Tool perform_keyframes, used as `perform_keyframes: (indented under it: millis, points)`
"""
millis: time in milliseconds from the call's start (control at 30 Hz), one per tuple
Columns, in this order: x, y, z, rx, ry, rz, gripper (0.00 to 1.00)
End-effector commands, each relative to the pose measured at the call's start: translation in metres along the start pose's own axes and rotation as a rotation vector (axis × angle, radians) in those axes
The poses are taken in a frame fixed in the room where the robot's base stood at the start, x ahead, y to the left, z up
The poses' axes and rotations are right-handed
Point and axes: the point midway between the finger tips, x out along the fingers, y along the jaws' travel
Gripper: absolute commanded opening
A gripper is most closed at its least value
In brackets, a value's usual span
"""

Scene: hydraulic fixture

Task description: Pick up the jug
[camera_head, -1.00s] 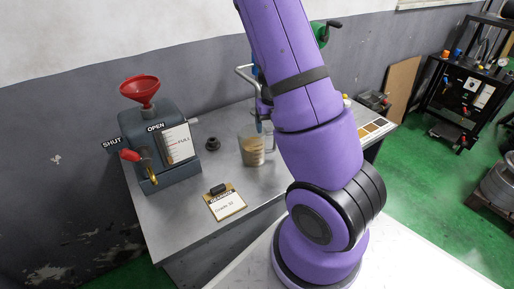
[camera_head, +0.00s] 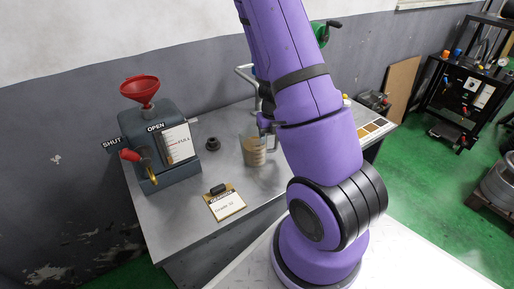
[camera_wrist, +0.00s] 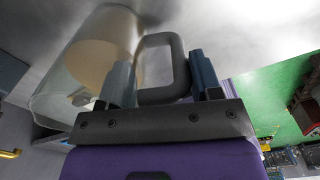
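The clear jug (camera_head: 254,152), with brownish liquid in it, stands upright on the grey bench, left of my arm. In the wrist view the jug (camera_wrist: 92,58) fills the upper left, and its grey loop handle (camera_wrist: 178,62) points toward the right. My gripper (camera_wrist: 163,80) is open, its two fingers apart on either side of the handle. I cannot tell whether either finger touches it. In the head view my gripper (camera_head: 267,122) shows only in part beside the jug's upper right; my purple arm hides the rest.
A dark tank (camera_head: 165,150) with a red funnel (camera_head: 140,90) and red-handled tap stands at the bench's left. A small black knob (camera_head: 212,144) and a label card (camera_head: 227,206) lie on the bench (camera_head: 185,215). A bent metal pipe (camera_head: 243,72) rises behind the jug.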

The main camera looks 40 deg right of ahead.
Motion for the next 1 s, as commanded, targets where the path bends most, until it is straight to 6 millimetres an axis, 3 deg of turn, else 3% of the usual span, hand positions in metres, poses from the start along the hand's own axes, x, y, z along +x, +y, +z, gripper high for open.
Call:
perform_keyframes:
  millis: [567,1000]
  points:
    - [-0.006,0.0,0.0,0.001,-0.001,0.0,0.14]
    - [-0.039,0.0,0.001,-0.002,-0.004,0.0,0.14]
